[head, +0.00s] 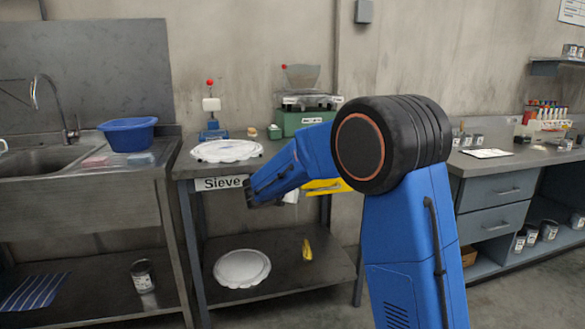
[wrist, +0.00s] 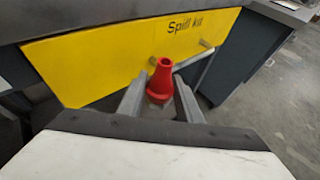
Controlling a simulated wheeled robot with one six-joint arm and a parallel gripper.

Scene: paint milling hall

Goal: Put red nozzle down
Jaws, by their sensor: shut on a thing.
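The red nozzle (wrist: 161,75) shows in the wrist view, a cone with a narrow top and a wider base. My gripper (wrist: 160,92) is shut on it, with one grey finger on each side. The nozzle stands out in front of a yellow panel marked "Spill kit" (wrist: 105,62).
In the head view a steel table (head: 184,170) labelled "Sieve" carries a white scalloped dish (head: 227,151) and a green scale (head: 300,121). A similar dish (head: 241,268) and a yellow object (head: 307,250) lie on its lower shelf. A sink with a blue basin (head: 128,135) stands left.

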